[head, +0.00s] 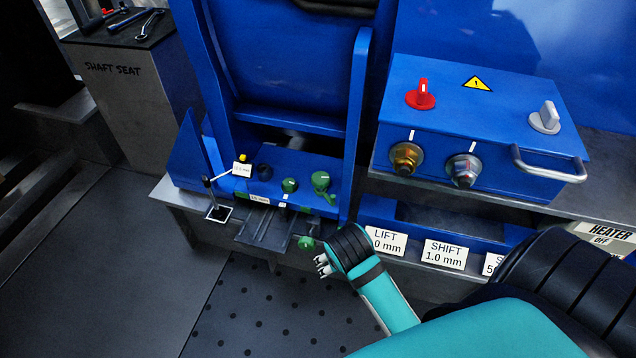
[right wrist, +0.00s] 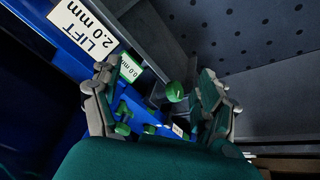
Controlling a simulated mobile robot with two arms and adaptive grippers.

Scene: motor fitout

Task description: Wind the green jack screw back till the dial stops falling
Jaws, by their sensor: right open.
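Several green screw knobs show on the blue motor mount in the head view: one on top (head: 289,185), a taller one to its right (head: 321,182), and one low at the front (head: 306,242). My right gripper (head: 323,265) is just below and right of the low knob. In the right wrist view my right gripper (right wrist: 158,75) is open, with a green knob (right wrist: 175,92) showing between its fingers, nearer the right one; contact cannot be told. A small white readout card (head: 242,169) stands at the mount's left; its figures are hard to read. My left gripper is out of view.
A blue box (head: 480,115) with a red switch, a grey switch and a handle stands at the right. LIFT (head: 385,241) and SHIFT (head: 445,254) labels are below it. A SHAFT SEAT stand (head: 130,100) is at the left. The dotted floor (head: 270,310) below is clear.

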